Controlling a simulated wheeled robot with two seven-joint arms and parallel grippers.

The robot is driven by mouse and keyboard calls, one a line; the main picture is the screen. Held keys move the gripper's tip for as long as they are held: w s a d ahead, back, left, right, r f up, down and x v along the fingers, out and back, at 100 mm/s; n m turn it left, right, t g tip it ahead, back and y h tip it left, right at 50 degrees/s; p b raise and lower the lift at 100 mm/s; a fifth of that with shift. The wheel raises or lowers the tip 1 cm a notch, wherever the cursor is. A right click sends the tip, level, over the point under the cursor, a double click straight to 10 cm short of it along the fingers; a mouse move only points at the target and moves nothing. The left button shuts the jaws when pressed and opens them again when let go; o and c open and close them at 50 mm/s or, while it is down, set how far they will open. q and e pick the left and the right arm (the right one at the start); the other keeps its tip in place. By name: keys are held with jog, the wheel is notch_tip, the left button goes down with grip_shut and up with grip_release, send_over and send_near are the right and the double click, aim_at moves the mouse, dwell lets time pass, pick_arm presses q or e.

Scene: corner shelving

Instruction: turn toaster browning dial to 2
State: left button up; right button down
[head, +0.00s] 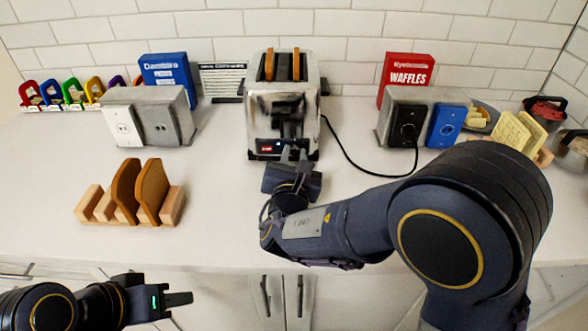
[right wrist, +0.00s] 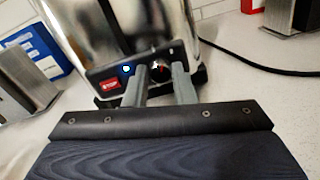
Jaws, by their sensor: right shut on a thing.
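The chrome toaster (head: 264,92) stands on the counter against the tiled wall, with two brown slices in its top slots. In the right wrist view, the toaster (right wrist: 120,40) shows a black front panel with a red stop button (right wrist: 111,84) and a small blue-white light. My right gripper (head: 295,154) is at the lower front of the toaster. Its fingers (right wrist: 160,75) are shut on the small dark dial (right wrist: 158,67) between them. The dial's number marks cannot be read. My left gripper (head: 180,299) is low at the left, in front of the counter, away from the toaster; its jaw gap is unclear.
A wooden rack with bread (head: 92,208) stands at the left. A black cord (head: 345,157) runs right from the toaster. The counter around the toaster's front is clear.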

jog(key=m+b, duration=0.1)
jog(key=b, duration=0.1)
jog(key=m+b, duration=0.2)
jog(key=b, duration=0.1)
jog(key=shift+f+m+b, duration=0.2)
jog(key=shift+m+b, duration=0.1)
jog(key=shift+r+m+b, duration=0.2)
jog(key=shift+m+b, duration=0.5)
jog(key=shift+b, duration=0.3)
jog(key=c, duration=1.2)
grip_release()
jog(key=s, duration=0.7)
jog(key=shift+s+a+r, duration=0.15)
jog(key=shift+s+r, duration=0.1)
jog(key=shift+s, duration=0.15)
